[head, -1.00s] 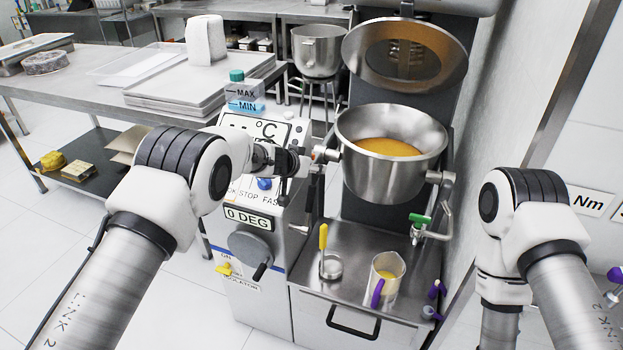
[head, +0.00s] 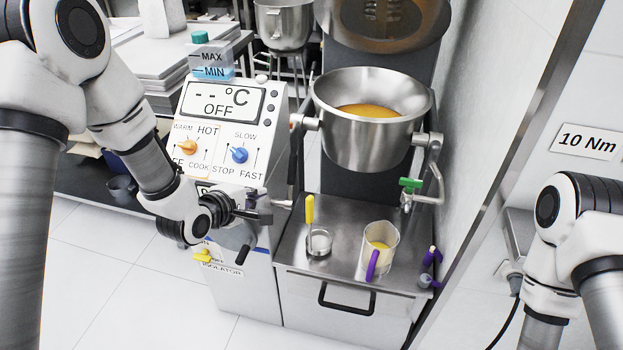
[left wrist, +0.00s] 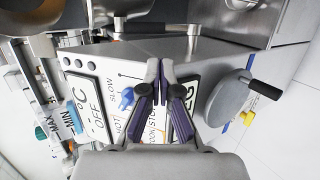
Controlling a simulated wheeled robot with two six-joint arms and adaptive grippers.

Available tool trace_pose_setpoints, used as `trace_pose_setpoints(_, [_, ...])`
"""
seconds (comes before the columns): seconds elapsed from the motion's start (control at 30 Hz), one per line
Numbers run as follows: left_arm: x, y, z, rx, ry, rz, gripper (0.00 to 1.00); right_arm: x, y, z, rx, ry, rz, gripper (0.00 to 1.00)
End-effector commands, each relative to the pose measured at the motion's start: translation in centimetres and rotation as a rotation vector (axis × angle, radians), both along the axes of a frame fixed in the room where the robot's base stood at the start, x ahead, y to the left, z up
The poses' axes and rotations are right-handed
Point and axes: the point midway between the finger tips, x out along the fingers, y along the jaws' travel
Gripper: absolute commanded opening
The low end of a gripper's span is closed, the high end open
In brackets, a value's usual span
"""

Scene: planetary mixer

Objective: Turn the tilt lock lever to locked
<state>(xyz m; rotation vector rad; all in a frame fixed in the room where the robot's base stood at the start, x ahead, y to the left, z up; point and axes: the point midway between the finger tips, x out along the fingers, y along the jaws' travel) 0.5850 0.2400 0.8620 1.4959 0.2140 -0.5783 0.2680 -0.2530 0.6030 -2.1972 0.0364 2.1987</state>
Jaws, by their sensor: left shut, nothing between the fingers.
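No part is labelled as the tilt lock lever. A short pale metal lever (head: 284,203) sticks out by the right side of the control cabinet (head: 226,130), and I cannot tell its setting. My left gripper (head: 266,216) is shut and empty in front of the cabinet's lower right edge, just below that lever in the picture. I cannot tell whether they touch. In the left wrist view the closed fingertips (left wrist: 161,64) are over the cabinet front, beside the grey crank disc (left wrist: 228,100). The gripper partly hides the crank and degree display in the head view. My right gripper is out of view.
The tilting bowl (head: 368,135) holds yellow-orange contents. A green handle (head: 411,184) is on the pipe at its right. A yellow-handled tool (head: 310,212) and a jug (head: 380,240) stand on the steel deck below. The crank's black handle (head: 243,254) juts out below my gripper.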

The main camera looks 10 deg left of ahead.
Motion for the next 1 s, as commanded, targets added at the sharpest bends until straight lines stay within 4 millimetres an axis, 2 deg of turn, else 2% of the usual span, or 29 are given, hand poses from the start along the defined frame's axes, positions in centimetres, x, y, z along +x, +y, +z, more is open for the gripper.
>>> trace_pose_setpoints(0.03, [0.7,0.5,0.7,-0.014,-0.039,0.013,0.00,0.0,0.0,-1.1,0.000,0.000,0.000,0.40])
trace_pose_setpoints(0.1, [1.2,0.7,1.8,-0.017,-0.061,0.016,0.00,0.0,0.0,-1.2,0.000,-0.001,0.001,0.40])
trace_pose_setpoints(0.2, [1.8,0.5,1.9,-0.012,-0.063,0.013,0.00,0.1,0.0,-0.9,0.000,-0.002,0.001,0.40])
trace_pose_setpoints(0.37, [4.0,-0.2,0.7,-0.009,-0.062,0.010,0.00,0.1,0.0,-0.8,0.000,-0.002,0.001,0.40])
trace_pose_setpoints(0.8, [12.0,-2.3,-3.2,-0.011,-0.062,0.008,0.00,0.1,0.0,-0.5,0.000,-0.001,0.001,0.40])
trace_pose_setpoints(1.0, [13.4,-2.6,-3.8,-0.012,-0.060,0.010,0.00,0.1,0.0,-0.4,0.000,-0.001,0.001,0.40])
